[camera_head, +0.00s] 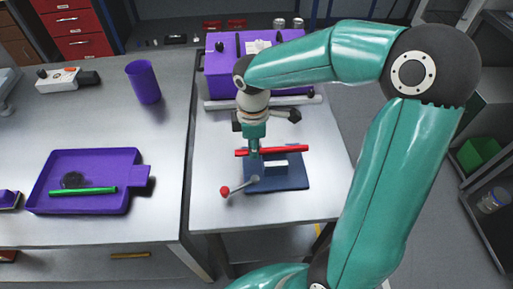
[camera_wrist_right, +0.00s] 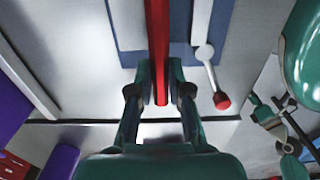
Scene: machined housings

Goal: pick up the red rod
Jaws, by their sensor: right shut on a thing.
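The red rod (camera_head: 285,150) lies crosswise between the fingertips of my right gripper (camera_head: 254,150), near its left part, in the head view. In the right wrist view the red rod (camera_wrist_right: 157,40) runs from the top edge down between both fingers of the right gripper (camera_wrist_right: 158,82), which is shut on it. The rod shows over a dark blue block with a pale top piece (camera_head: 275,168); I cannot tell whether it touches that block. My left gripper is not in view.
A lever with a red knob (camera_head: 225,191) sticks out of the blue block's left side. A purple box (camera_head: 220,75) and a grey bar (camera_head: 225,104) are behind. On the left table are a purple tray (camera_head: 130,205) with a green rod (camera_head: 80,190), and a purple cup (camera_head: 143,82).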

